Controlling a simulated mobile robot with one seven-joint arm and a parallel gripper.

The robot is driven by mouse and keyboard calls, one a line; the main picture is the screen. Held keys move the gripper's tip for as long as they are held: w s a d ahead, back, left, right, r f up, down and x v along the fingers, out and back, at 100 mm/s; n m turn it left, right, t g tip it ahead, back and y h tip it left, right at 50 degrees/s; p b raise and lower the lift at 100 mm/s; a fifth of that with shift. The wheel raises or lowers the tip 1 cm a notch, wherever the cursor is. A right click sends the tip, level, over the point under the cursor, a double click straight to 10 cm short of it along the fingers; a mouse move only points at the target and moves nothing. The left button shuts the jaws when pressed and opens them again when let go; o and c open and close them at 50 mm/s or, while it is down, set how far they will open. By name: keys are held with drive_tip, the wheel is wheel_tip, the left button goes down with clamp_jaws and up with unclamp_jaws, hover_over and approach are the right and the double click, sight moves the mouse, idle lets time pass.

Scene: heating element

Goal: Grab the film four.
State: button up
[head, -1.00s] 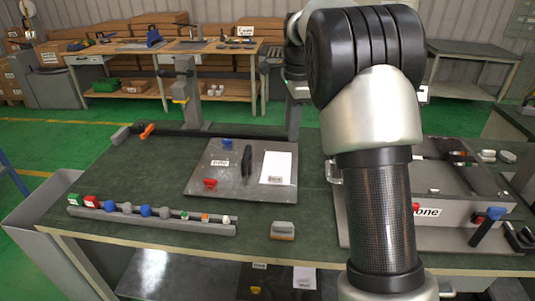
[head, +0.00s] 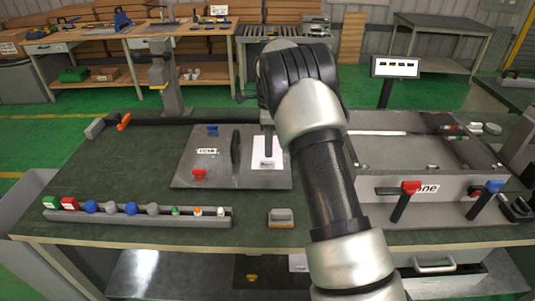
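A white sheet (head: 276,147), which may be the film, lies on the grey metal plate (head: 212,178) in the middle of the bench. A small label at its lower edge is too small to read. My gripper (head: 268,149) shows only as a narrow grey piece pointing down over the sheet, partly behind my arm. Whether it touches the sheet cannot be told. Its fingers are too small to tell open from shut. Another white sheet (head: 298,263) lies on the shelf below the bench. No readable "four" shows on either.
The plate also has a black upright handle (head: 235,150), a red clip (head: 199,174) and a blue clip (head: 212,130). A rack (head: 150,220) with coloured knobs is at front left. A machine with red (head: 405,200) and blue (head: 487,198) levers stands right.

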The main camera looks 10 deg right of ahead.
drive_tip(key=shift+w+a+f, duration=0.1)
drive_tip(key=shift+w+f, duration=0.05)
drive_tip(key=shift+f, duration=1.5)
drive_tip(key=shift+w+a+f, duration=0.1)
drive_tip(key=shift+w+f, duration=0.05)
drive_tip(key=shift+f, duration=1.5)
clamp_jaws()
